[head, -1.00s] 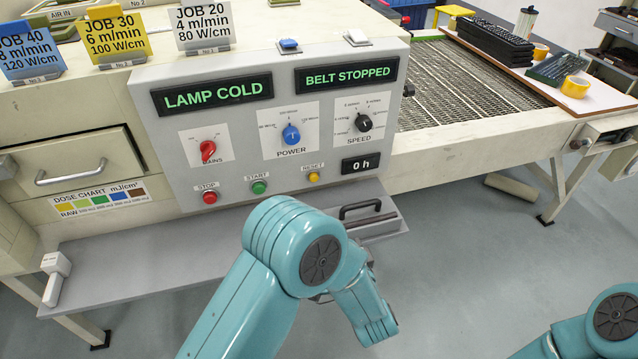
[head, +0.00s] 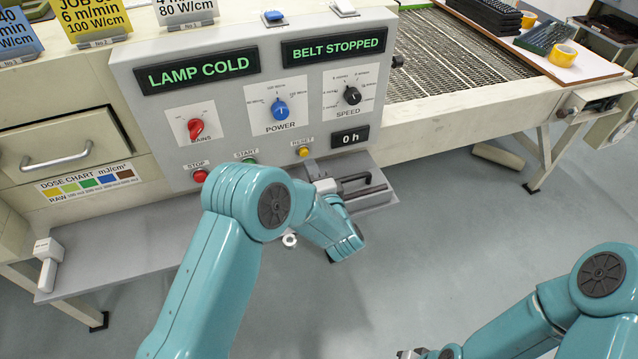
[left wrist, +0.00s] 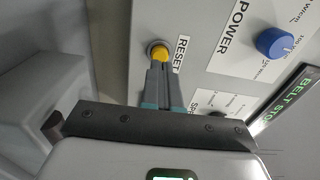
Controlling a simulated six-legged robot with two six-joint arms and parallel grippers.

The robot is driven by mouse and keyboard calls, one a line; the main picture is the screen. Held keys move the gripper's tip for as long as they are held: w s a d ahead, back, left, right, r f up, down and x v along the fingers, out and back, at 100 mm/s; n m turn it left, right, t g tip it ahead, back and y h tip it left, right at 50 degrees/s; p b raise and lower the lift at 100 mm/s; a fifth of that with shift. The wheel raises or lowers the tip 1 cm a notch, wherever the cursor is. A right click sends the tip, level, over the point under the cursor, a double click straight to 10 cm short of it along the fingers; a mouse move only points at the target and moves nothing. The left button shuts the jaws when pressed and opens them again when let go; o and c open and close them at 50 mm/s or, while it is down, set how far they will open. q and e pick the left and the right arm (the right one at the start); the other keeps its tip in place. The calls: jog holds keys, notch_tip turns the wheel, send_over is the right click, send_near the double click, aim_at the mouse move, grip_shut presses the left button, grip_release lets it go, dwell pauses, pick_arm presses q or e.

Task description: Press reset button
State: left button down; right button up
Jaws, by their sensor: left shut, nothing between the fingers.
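The yellow reset button (head: 303,151) sits on the grey control panel (head: 240,125), under its RESET label and left of the "0 h" counter. My left gripper (head: 309,166) is just below the button in the head view. In the left wrist view, the shut, empty fingertips (left wrist: 158,66) of that gripper point at the yellow button (left wrist: 159,52) and overlap its lower edge. I cannot tell whether they touch it. My right gripper (head: 410,353) only partly shows at the bottom edge of the head view, and its jaws cannot be made out.
The red stop button (head: 200,176) is on the left, and the green start button (head: 249,161) is partly hidden by my left arm. The displays read LAMP COLD and BELT STOPPED.

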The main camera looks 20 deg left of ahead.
aim_at(304, 152)
pick_arm(q)
jog(key=shift+x, duration=1.35)
